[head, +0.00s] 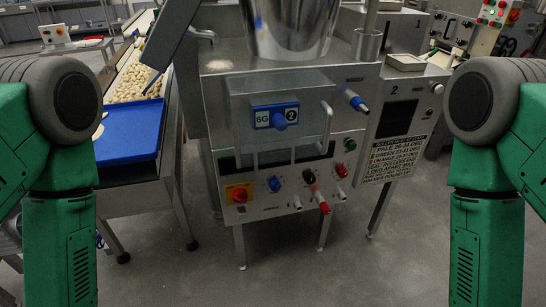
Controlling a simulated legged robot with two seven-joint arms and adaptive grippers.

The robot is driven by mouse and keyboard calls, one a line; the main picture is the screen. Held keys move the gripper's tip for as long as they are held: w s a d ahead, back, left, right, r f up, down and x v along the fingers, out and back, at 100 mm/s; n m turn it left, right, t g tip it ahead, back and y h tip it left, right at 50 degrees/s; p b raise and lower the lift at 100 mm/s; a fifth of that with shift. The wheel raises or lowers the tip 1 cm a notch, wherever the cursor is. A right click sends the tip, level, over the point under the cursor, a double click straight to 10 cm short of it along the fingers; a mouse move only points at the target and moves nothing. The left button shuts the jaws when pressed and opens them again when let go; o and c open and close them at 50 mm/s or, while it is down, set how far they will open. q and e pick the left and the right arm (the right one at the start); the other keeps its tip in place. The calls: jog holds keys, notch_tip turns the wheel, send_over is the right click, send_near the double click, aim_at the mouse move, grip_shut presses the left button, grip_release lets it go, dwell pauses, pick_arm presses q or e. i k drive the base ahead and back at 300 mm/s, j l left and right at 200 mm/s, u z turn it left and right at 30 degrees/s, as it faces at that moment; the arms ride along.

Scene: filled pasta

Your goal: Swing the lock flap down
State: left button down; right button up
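The steel machine (222,105) stands ahead of me. Its front carries a raised panel (245,92) with a bar handle (327,122) at its right side. A blue plate marked 6G (261,119) with a blue knob (280,122) is on that panel. A blue-ended lever (357,102) sticks out to the right. I cannot tell which part is the lock flap. Only upper parts of my green arms show, at the left and right edges. Neither gripper is in view.
Below the panel are a red switch on yellow (239,194), several knobs and a red-tipped lever (323,206). A blue tray (130,135) on the left conveyor lies near pasta (135,80). A signed control box (397,115) stands right. The floor in front is clear.

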aim_at(241, 210)
jog(key=i+j, duration=0.15)
jog(key=j, duration=0.25)
jog(key=i+j+z, duration=0.1)
jog(key=j, duration=0.25)
jog(key=i+j, duration=0.25)
jog(key=j, duration=0.15)
jog(key=i+j, duration=0.15)
jog(key=j, duration=0.25)
jog(key=z, duration=0.05)
